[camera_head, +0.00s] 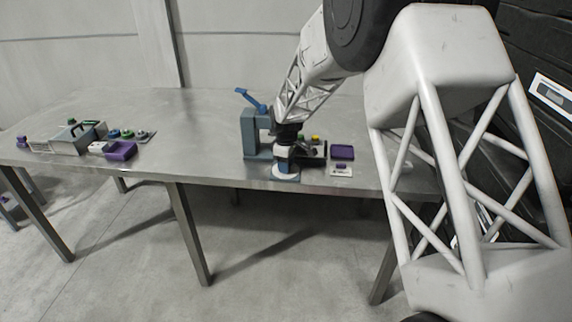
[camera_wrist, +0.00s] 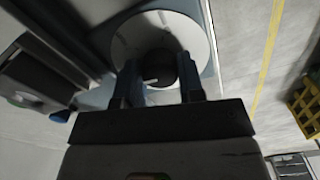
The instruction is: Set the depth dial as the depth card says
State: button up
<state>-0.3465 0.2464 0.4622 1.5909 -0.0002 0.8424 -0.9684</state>
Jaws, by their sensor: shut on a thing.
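In the wrist view, a dark round knob (camera_wrist: 160,70) with a short light mark stands on a pale round dial face (camera_wrist: 137,36). My gripper (camera_wrist: 158,85) is shut on this knob, one finger on each side. The fingers and palm hide the near part of the dial. In the head view, my gripper (camera_head: 287,163) points down over the pale dial (camera_head: 285,177) at the table's front edge; the knob is hidden there. A small pale card (camera_head: 341,172) with a purple mark lies to the right. Its writing is too small to read, and I cannot tell whether it is the depth card.
A blue-grey stand (camera_head: 249,135) with a blue lever (camera_head: 251,98) rises left of my gripper. A purple tray (camera_head: 342,152) lies to the right. A grey box (camera_head: 72,140) and a purple bin (camera_head: 121,151) are at the left. The table (camera_head: 195,140) between is clear.

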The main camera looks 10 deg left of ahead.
jog(key=shift+r+n, duration=0.1)
jog(key=shift+n, duration=0.4)
jog(key=o, duration=0.9)
jog(key=shift+r, duration=3.85)
